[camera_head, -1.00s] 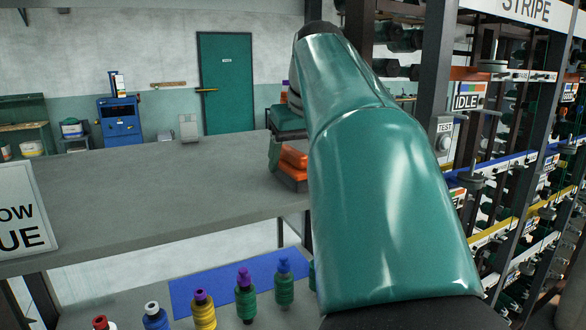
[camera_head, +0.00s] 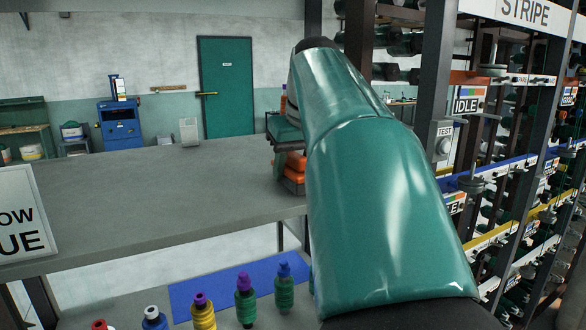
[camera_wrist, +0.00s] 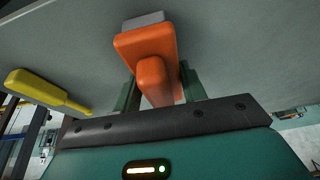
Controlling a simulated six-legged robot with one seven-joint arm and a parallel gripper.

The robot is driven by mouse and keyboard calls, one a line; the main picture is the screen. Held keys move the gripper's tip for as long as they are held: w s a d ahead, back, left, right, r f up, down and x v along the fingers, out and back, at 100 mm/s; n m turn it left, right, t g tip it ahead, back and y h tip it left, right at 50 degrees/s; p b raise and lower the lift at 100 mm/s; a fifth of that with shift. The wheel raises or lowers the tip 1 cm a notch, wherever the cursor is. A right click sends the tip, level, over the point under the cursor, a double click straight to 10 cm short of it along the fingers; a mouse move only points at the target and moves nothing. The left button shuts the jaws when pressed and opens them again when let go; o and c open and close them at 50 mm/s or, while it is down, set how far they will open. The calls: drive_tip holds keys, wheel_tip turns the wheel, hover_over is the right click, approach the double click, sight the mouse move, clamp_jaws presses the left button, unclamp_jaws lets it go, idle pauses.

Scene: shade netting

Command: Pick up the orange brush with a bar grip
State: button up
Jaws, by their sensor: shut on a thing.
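The orange brush with a bar grip (camera_wrist: 145,45) is in the middle of the wrist view, with its bar pointing toward my palm. A small grey part shows at its far edge. My gripper (camera_wrist: 160,88) has one green finger on each side of the bar and is shut on it. In the head view the orange brush (camera_head: 293,186) is at the right of the grey bench top, partly hidden by my gripper (camera_head: 282,160) and arm. I cannot tell whether it touches the bench.
A yellow-handled tool (camera_wrist: 45,90) lies left of the brush in the wrist view. The grey bench (camera_head: 150,195) is mostly clear. Several thread spools (camera_head: 245,298) stand below its front edge. A machine rack (camera_head: 500,200) is on the right, and a white sign (camera_head: 22,212) at left.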

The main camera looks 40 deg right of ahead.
wheel_tip(320, 180, up, 3)
drive_tip(key=shift+f, duration=0.1)
drive_tip(key=s+a+r, duration=0.9)
drive_tip(key=a+r, duration=0.1)
drive_tip(key=shift+a, duration=0.25)
drive_tip(key=o, duration=0.5)
drive_tip(key=shift+s, duration=0.2)
drive_tip(key=c, duration=0.4)
drive_tip(key=shift+d, duration=0.15)
